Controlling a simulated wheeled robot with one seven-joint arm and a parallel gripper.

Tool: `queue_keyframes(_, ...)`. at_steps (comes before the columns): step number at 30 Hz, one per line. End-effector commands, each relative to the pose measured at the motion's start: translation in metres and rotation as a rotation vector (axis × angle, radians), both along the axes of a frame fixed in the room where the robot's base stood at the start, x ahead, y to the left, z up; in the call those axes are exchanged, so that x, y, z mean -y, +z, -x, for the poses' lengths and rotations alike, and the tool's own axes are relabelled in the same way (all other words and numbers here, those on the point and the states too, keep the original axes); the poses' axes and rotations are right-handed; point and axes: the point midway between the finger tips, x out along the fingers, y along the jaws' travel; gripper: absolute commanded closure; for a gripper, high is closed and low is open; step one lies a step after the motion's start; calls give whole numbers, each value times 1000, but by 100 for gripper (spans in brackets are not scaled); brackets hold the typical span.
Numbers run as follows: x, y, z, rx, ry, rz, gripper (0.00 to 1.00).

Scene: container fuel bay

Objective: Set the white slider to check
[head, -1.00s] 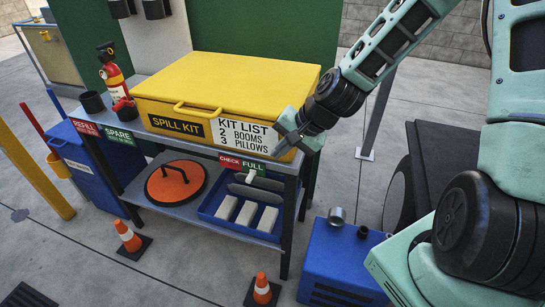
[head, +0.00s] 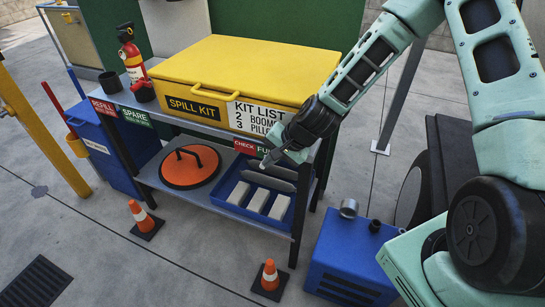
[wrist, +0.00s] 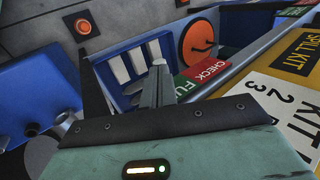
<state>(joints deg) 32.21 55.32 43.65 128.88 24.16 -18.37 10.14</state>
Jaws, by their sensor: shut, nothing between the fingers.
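The red CHECK label (head: 245,147) and the green FULL label (head: 264,152) sit side by side on the shelf unit's front edge. The small white slider (head: 263,167) is just below them, nearer FULL. My gripper (head: 271,158) is shut and empty, its fingertips right at the slider and covering part of FULL. Whether they touch the slider I cannot tell. In the wrist view the CHECK label (wrist: 209,70) and FULL label (wrist: 188,88) lie right of my dark fingers (wrist: 158,78), with a pale piece beyond the tips.
A yellow spill kit box (head: 245,68) stands on top, above the labels. On the lower shelf are a blue tray (head: 283,223) with white bars and an orange lid (head: 190,167). Traffic cones (head: 270,275) and a blue unit (head: 345,262) stand on the floor.

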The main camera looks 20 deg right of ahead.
Motion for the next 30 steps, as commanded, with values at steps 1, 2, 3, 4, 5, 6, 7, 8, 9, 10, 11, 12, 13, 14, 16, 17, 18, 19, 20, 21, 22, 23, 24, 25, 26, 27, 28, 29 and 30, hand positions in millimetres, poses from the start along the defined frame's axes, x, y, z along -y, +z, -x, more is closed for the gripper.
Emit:
queue_keyframes(1,0,0,0,0,0,0,100)
queue_keyframes(2,0,0,0,0,0,0,100)
queue_keyframes(3,0,0,0,0,0,0,100)
queue_keyframes(4,0,0,0,0,0,0,100)
queue_keyframes(5,-1,0,-1,0,1,0,100)
queue_keyframes(6,-3,1,-3,1,1,0,100)
queue_keyframes(7,-5,1,-5,1,2,0,100)
queue_keyframes(8,-8,1,-8,1,2,-1,100)
queue_keyframes(9,-13,1,-12,1,4,0,100)
queue_keyframes(10,-17,1,-17,2,4,0,100)
queue_keyframes(11,-22,1,-21,2,5,1,100)
queue_keyframes(12,-28,2,-27,2,5,1,100)
queue_keyframes(13,-32,2,-31,2,4,0,100)
queue_keyframes(14,-36,1,-35,1,5,1,100)
queue_keyframes(16,-45,1,-45,1,3,0,100)
queue_keyframes(17,-48,1,-48,1,2,1,100)
queue_keyframes(18,-52,1,-52,0,2,0,100)
queue_keyframes(19,-54,1,-54,0,2,0,100)
queue_keyframes(20,-56,1,-56,0,2,0,100)
queue_keyframes(21,-58,1,-58,1,2,1,100)
queue_keyframes(22,-59,1,-59,1,1,0,100)
queue_keyframes(23,-59,1,-59,1,1,0,100)
queue_keyframes(24,-60,1,-60,1,1,0,100)
queue_keyframes(25,-60,0,-60,1,1,0,100)
queue_keyframes(26,-60,0,-60,1,0,-1,100)
queue_keyframes(27,-60,0,-60,1,0,-1,100)
queue_keyframes(28,-60,0,-60,1,0,-1,100)
queue_keyframes(29,-60,0,-60,1,0,-1,100)
queue_keyframes(30,-60,0,-60,1,0,-1,100)
